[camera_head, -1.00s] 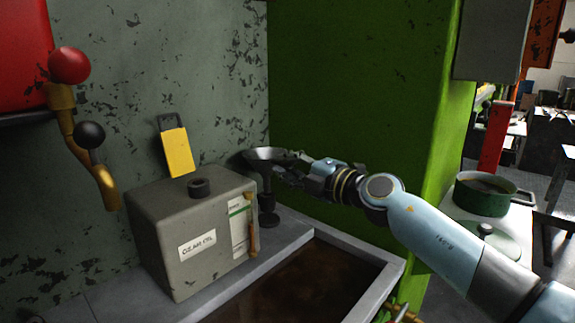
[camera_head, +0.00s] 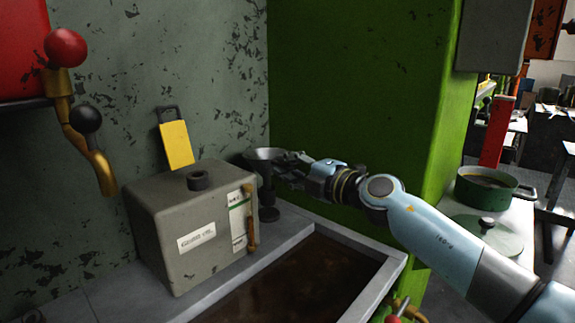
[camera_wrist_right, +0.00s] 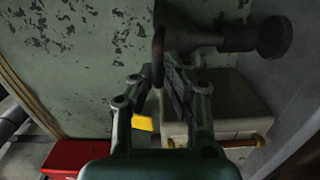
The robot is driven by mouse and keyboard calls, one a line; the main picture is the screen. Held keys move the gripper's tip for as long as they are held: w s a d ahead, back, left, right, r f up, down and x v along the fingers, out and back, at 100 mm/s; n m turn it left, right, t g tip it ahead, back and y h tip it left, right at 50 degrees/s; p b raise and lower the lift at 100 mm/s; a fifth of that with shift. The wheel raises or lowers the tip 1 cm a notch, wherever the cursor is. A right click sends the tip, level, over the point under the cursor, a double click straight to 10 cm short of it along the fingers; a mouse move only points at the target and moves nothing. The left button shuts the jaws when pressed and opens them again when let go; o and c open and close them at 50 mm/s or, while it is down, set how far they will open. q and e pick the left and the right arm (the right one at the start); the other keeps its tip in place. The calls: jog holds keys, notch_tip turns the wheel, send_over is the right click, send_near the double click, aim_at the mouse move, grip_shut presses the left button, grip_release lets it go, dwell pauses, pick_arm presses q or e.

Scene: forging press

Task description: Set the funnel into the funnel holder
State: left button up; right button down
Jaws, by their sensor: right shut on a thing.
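The funnel (camera_head: 262,155) is a dark grey metal cone at the back corner, behind the grey box. My right gripper (camera_head: 286,163) reaches in from the right and is shut on the funnel's rim. In the right wrist view the fingers (camera_wrist_right: 160,84) close on the rim, and the funnel's cone (camera_wrist_right: 186,32) lies sideways in the picture, narrowing to the right. A dark round-based piece, seemingly the funnel holder (camera_head: 269,214), stands directly under the funnel on the ledge; its base also shows in the wrist view (camera_wrist_right: 275,38). I cannot tell how far the funnel's stem sits inside it. My left gripper is out of view.
A grey metal box (camera_head: 185,232) with a wooden handle stands left of the funnel. A yellow tag (camera_head: 176,145) is behind it. The sunken dark basin (camera_head: 310,280) lies in front. A green wall (camera_head: 355,110) rises behind my arm. A green pot (camera_head: 487,197) is at right.

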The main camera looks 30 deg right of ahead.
jog(key=shift+f+b, duration=0.85)
jog(key=shift+f, duration=0.4)
jog(key=c, duration=1.3)
grip_release()
jog(key=shift+s, duration=0.1)
jog(key=v, duration=0.7)
jog(key=shift+s+d, duration=0.2)
jog(key=shift+s, duration=0.2)
